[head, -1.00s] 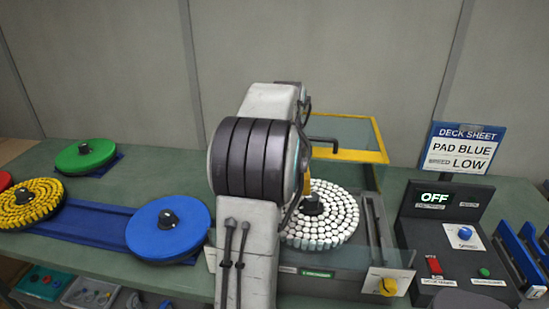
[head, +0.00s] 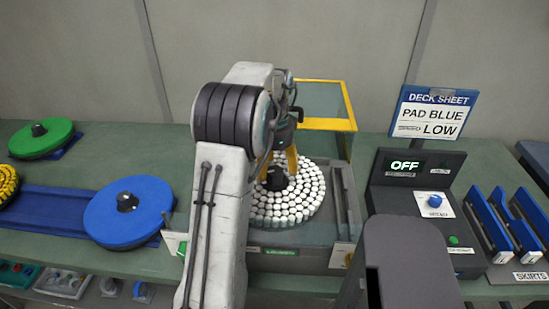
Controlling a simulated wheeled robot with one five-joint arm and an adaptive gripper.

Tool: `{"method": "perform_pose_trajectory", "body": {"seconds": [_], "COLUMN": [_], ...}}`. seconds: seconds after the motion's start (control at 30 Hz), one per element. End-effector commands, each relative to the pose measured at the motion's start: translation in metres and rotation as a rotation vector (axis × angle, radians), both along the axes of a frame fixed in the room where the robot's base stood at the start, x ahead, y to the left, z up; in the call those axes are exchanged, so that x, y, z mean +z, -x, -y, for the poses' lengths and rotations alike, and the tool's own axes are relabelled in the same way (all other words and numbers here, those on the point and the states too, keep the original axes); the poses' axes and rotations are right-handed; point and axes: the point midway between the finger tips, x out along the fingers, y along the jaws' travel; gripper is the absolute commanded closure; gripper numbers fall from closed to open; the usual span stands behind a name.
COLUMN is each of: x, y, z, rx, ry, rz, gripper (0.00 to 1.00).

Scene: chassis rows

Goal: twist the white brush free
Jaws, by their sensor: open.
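The white brush (head: 298,208) is a round disc of white bristle tufts with a black hub (head: 277,178) at its middle. It lies in the grey machine deck (head: 335,228), partly hidden on its left by my arm. My gripper (head: 278,168) has yellow fingers and is open, pointing down at the black hub. The fingers appear to stand on either side of the hub; whether they touch it I cannot tell.
A yellow-edged clear guard (head: 325,124) stands behind the brush. The control box (head: 404,165) reads OFF, and the deck sheet (head: 432,112) reads PAD BLUE, LOW. A blue pad (head: 112,222) and a green pad (head: 40,148) lie to the left. Blue skirts (head: 497,222) stand right.

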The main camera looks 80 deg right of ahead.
Motion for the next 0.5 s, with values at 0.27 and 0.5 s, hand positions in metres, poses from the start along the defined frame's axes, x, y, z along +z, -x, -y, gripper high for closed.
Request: {"method": "perform_pose_trajectory", "body": {"seconds": [0.27, 0.5], "x": [-0.016, -0.017], "y": [0.0, 0.0], "z": [0.0, 0.0], "rx": [0.001, 0.001], "ry": [-0.001, 0.0], "rz": [0.0, 0.0], "gripper": [0.31, 0.31]}}
